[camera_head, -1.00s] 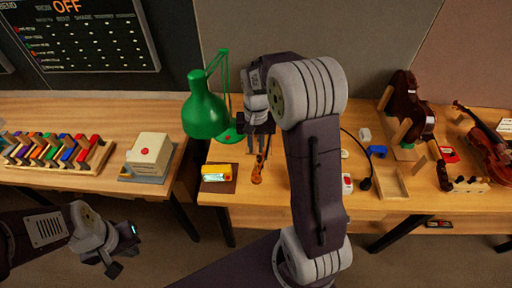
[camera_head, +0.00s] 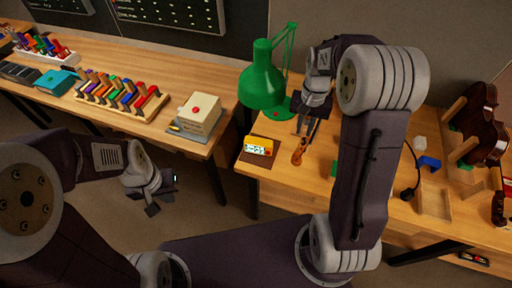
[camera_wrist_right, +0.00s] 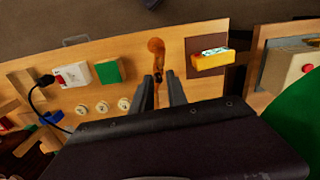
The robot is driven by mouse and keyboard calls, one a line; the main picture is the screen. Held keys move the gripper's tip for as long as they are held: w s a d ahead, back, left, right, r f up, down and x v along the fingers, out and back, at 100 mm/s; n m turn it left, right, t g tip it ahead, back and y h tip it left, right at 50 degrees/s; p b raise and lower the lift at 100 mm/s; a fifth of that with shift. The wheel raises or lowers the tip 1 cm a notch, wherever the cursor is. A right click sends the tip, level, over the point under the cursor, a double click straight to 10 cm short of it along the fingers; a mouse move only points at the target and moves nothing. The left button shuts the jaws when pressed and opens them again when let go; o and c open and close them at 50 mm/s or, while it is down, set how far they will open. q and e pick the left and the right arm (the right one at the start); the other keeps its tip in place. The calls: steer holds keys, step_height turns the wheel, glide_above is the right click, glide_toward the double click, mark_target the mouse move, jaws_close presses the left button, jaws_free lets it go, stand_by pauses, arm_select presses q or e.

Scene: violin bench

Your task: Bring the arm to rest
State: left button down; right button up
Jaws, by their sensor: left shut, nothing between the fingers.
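My left gripper (camera_head: 156,202) hangs below the near edge of the benches, over the floor, shut and empty. My right gripper (camera_head: 308,122) points down over the right bench, beside the green lamp. A brown violin scroll piece (camera_head: 298,152) lies at its fingertips. In the right wrist view, the scroll piece (camera_wrist_right: 155,46) runs in toward the gap between the fingers of the right gripper (camera_wrist_right: 164,80). Whether the fingers touch it cannot be seen.
The green lamp (camera_head: 262,88) stands behind the right gripper. A yellow device (camera_head: 259,146) sits on a brown mat. A beige box with a red button (camera_head: 199,112) and a rack of coloured clamps (camera_head: 122,97) stand on the left bench. The floor around the left gripper is clear.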

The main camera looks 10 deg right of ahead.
stand_by(0.4)
steer(key=s+a+f+n+t+b, duration=0.1)
steer(key=s+a+f+n+b, duration=0.4)
steer(key=s+f, duration=0.5)
steer(key=s+a+b, duration=0.2)
steer(key=s, duration=0.1)
steer(key=shift+a+f, duration=0.2)
steer(key=shift+a, duration=0.05)
steer(key=shift+s, duration=0.1)
stand_by(1.9)
